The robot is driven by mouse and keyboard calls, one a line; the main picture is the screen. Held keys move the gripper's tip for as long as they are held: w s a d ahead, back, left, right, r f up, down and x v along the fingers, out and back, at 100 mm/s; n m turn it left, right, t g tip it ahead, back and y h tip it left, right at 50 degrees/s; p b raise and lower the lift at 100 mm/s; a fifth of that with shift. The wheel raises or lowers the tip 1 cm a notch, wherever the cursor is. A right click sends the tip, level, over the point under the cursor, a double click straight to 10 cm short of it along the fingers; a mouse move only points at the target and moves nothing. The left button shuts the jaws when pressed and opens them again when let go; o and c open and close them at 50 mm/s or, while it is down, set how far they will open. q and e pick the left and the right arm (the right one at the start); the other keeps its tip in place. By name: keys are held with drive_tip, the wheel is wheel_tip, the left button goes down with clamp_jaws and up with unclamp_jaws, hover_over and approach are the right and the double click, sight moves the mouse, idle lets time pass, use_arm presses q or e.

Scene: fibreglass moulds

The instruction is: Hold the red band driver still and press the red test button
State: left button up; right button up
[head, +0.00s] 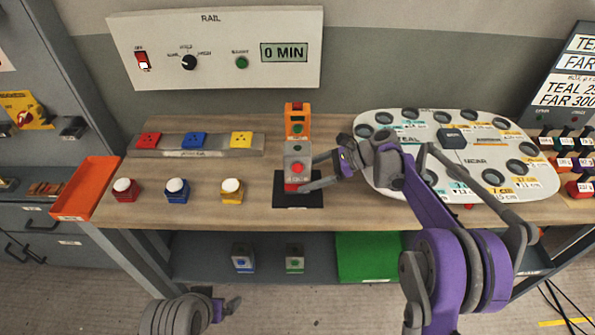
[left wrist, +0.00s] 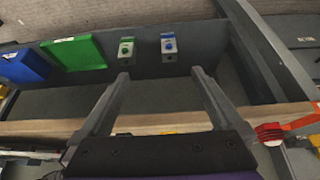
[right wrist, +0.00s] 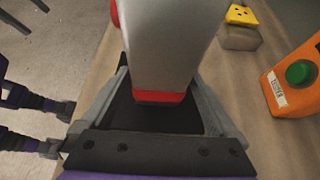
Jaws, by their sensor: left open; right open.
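The red band driver (head: 298,157) is a grey upright block with a red band low down and a round red button (head: 296,168) on its front. It stands on a black pad (head: 312,200) on the bench. My right gripper (head: 303,177) is open, with its fingers on either side of the driver's lower part. In the right wrist view the grey body (right wrist: 168,45) and red band (right wrist: 160,97) are between the fingers; contact is unclear. My left gripper (head: 232,304) is open and empty, low in front of the bench; its fingers also show in the left wrist view (left wrist: 160,75).
An orange box (head: 297,112) with a green button stands behind the driver. Red (head: 125,190), blue (head: 177,190) and yellow (head: 231,191) blocks with white domes stand left. A white holed board (head: 470,180) lies right. Similar blue (head: 243,258) and green (head: 294,258) devices stand on the lower shelf.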

sight(298, 169)
use_arm(q)
drive_tip(key=shift+s+f, duration=0.1)
drive_tip(key=shift+f, duration=0.35)
use_arm(e)
drive_tip(key=shift+x, duration=1.05)
drive_tip(key=shift+c, duration=0.2)
drive_tip(key=c, duration=0.7)
use_arm(q)
drive_tip(key=shift+c, duration=0.7)
use_arm(e)
drive_tip(key=shift+c, duration=0.4)
use_arm(q)
clamp_jaws()
drive_tip(key=w+d+r+m+t+h, duration=0.4)
drive_tip(key=w+d+r+m+h, duration=0.2)
drive_tip(key=w+d+r, duration=0.95)
drive_tip(key=w+d+f, duration=0.1)
drive_tip(key=w+f, duration=0.1)
drive_tip(key=w, duration=0.7)
drive_tip(key=shift+w+d, duration=0.2)
drive_tip(key=shift+d, duration=0.15)
